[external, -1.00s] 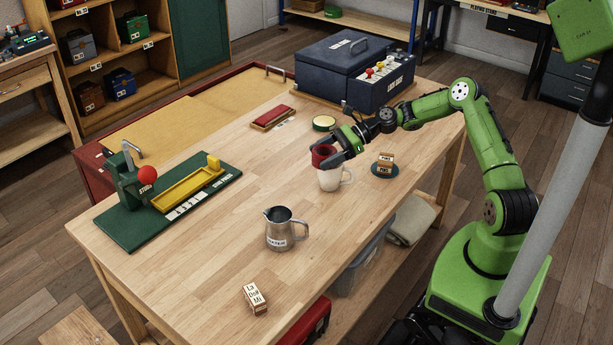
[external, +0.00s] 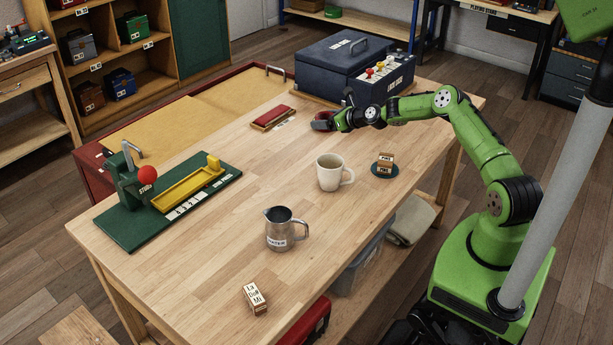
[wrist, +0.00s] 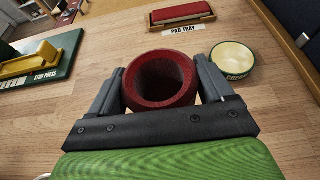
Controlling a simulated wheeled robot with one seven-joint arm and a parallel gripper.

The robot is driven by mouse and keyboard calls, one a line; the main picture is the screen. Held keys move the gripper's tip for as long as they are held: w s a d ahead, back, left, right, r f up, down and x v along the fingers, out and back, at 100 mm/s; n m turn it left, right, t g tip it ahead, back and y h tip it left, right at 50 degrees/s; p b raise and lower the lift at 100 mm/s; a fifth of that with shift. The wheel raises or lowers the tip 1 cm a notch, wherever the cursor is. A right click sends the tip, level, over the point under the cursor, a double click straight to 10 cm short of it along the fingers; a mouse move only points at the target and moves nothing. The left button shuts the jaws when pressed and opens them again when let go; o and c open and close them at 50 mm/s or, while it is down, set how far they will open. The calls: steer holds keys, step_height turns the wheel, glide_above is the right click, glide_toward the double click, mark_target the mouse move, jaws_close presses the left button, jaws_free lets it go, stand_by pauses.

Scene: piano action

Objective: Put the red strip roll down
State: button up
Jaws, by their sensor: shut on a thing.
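The red strip roll (wrist: 160,103) is a dark red hollow ring, its opening facing the camera in the wrist view. My gripper (wrist: 161,68) is shut on it, one finger on each side. In the external view the roll (external: 321,120) is at the tip of my gripper (external: 335,120), over the far part of the table. I cannot tell whether its underside touches the wood. A round green tin with a cream top (wrist: 232,60) stands just right of the roll in the wrist view; it is hidden in the external view.
A red pad tray (external: 273,118) lies left of the roll, the dark blue case (external: 335,65) behind. The green stop press (external: 125,240) is far left. The table's middle is clear.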

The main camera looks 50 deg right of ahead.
mark_target(325, 152)
step_height(325, 152, down, 10)
steer(key=shift+f+b, duration=0.15)
steer(key=shift+b, duration=0.65)
steer(key=shift+f, duration=0.15)
steer(key=o, duration=0.9)
steer(key=shift+s+r, duration=0.25)
steer(key=shift+r, duration=0.05)
steer(key=p+v, duration=0.2)
steer(key=v, duration=0.9)
steer(key=shift+s, duration=0.3)
